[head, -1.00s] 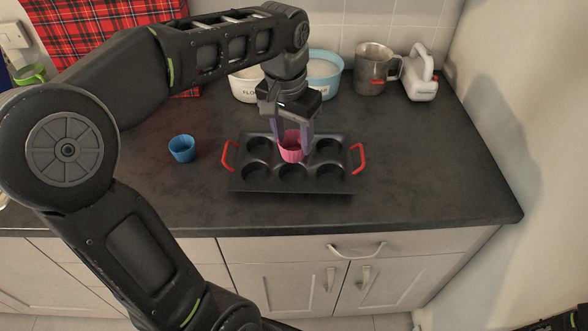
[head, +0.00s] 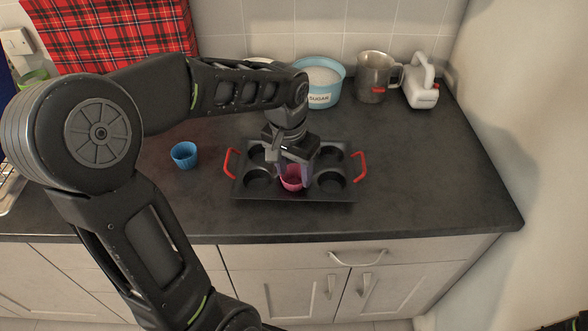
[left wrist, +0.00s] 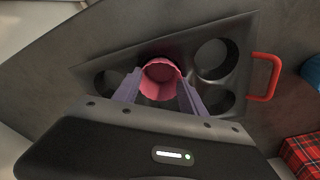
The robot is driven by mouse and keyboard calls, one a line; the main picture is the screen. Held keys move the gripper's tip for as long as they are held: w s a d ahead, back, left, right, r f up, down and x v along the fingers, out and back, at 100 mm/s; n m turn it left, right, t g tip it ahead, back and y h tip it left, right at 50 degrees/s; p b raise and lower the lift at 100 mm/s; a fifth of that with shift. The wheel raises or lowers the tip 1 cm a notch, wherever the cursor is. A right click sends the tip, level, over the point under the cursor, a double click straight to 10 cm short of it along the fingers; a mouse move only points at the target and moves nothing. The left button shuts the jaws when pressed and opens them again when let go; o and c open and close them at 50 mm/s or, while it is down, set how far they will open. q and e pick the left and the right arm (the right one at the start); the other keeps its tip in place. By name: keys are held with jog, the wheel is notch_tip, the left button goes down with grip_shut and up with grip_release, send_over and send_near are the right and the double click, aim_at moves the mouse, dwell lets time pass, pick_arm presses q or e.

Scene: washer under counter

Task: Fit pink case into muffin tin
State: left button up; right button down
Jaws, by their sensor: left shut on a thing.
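The pink case (head: 291,178) is between the two purple fingers of my left gripper (head: 292,174), which is shut on it. It is over the front middle cup of the dark muffin tin (head: 345,194). I cannot tell whether its base is inside the cup or just above it. In the left wrist view, the pink case (left wrist: 160,80) is open towards the camera, with a finger on each side. The muffin tin (left wrist: 240,82) surrounds it, with empty cups to both sides. My gripper hides the tin's back middle cup in the head view. My right gripper is not in view.
A blue case (head: 184,155) stands on the counter left of the tin. The tin has red handles (head: 360,167) at both ends. A sugar tub (head: 322,84), a metal jug (head: 373,78) and a white bottle-shaped thing (head: 422,82) stand along the wall. The counter's right side is clear.

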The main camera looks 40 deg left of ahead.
pick_arm(q)
jog(key=shift+f, duration=0.15)
jog(key=o, duration=1.3)
notch_tip(320, 180, up, 12)
jog(key=s, duration=0.1)
jog(key=shift+s, duration=0.25)
dwell(0.3)
